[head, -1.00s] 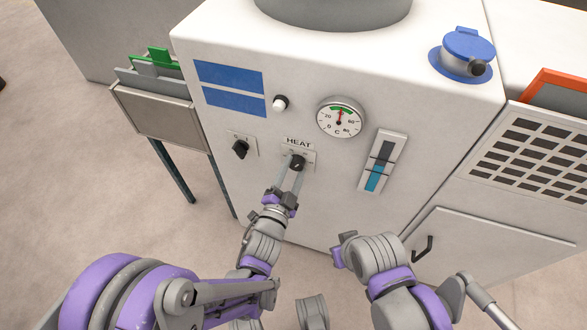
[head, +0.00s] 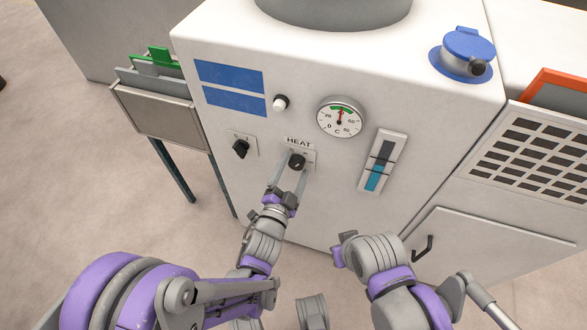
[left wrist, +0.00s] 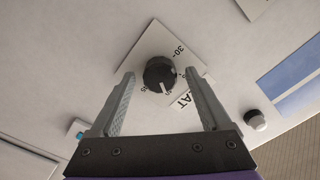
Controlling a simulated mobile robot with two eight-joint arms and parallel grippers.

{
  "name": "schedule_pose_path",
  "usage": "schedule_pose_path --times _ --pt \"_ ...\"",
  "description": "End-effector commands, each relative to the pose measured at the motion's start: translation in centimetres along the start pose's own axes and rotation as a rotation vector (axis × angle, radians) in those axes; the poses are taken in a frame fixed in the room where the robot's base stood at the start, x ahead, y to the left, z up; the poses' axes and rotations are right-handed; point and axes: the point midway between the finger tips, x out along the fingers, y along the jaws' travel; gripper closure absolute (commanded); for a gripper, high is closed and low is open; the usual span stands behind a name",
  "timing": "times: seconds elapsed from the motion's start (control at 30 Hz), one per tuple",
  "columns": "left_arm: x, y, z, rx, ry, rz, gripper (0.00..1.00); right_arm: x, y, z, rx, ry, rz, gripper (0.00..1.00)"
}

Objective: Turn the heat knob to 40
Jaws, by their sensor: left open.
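The black heat knob (head: 297,162) sits on a small pale plate under the HEAT label (head: 299,142) on the white machine front. It also shows in the left wrist view (left wrist: 159,72), with its white pointer line toward the bottom of the picture, slightly right. A 30 mark shows upper right of it; the other numbers are partly hidden or too small to read surely. My left gripper (head: 293,168) is open, one finger on each side of the knob, with gaps showing in the left wrist view. My right gripper (head: 341,248) is low in front of the machine; its jaws are unclear.
A second black knob (head: 240,149) is to the left, and a white button (head: 280,102) above. A round dial gauge (head: 341,117) and a blue level indicator (head: 383,160) are to the right. A cabinet door handle (head: 422,248) is lower right.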

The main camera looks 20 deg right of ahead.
Motion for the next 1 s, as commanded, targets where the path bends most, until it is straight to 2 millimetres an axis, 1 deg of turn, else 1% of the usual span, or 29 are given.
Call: schedule_pose_path --times 0.07,0.17,0.4,0.5,0.6,0.77,1.0 --pt "-0.4 0.0 0.0 0.0 0.0 0.0 0.19 0.0 0.0 0.0 0.0 0.0 0.0 1.0" --pt "-1.7 0.0 0.0 -0.001 0.0 0.0 0.19 0.1 0.0 0.0 0.0 0.0 0.0 1.0" --pt "-6.5 0.1 0.1 0.001 -0.001 0.0 0.19 0.7 0.0 0.2 0.0 -0.002 0.0 1.0" --pt "-8.3 0.0 0.1 0.0 -0.002 0.0 0.19 0.9 0.0 0.2 0.0 -0.003 0.0 1.0" --pt "-9.7 0.0 0.1 0.0 -0.001 0.0 0.19 1.1 0.0 0.3 0.0 -0.004 0.0 1.0" --pt "-10.7 0.0 0.0 0.0 -0.001 0.0 0.19 1.2 0.0 0.3 0.0 -0.004 0.0 1.0" --pt "-10.8 0.0 0.0 0.0 0.0 0.0 0.19 1.2 0.0 0.3 0.0 -0.004 0.0 1.0"
